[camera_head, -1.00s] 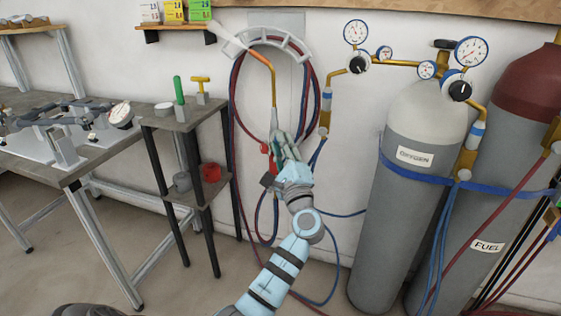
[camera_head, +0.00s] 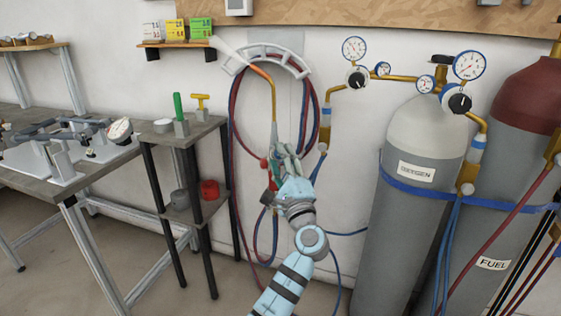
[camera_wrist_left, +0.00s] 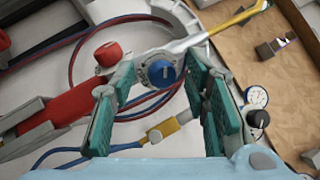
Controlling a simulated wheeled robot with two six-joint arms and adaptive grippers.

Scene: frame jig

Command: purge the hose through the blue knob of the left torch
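The torch (camera_head: 273,105) hangs at the wall below a curved grey hose rack, its brass neck bent up to the left. A pale streak (camera_head: 229,50) extends from its tip. In the left wrist view the blue knob (camera_wrist_left: 161,73) faces me on the torch's grey body (camera_wrist_left: 184,44). My left gripper (camera_head: 283,158) is at the torch's lower part and hides the blue knob in the head view. In the left wrist view my left gripper's (camera_wrist_left: 158,82) teal fingers are spread, one on each side of the blue knob; contact cannot be told. My right gripper is out of view.
A red knob (camera_wrist_left: 108,54) sits beside the blue one. Red and blue hoses (camera_head: 234,120) loop around the torch. The oxygen cylinder (camera_head: 405,230) and fuel cylinder (camera_head: 510,200) stand at right. A small stand (camera_head: 182,137) is at left, beside the workbench (camera_head: 85,175).

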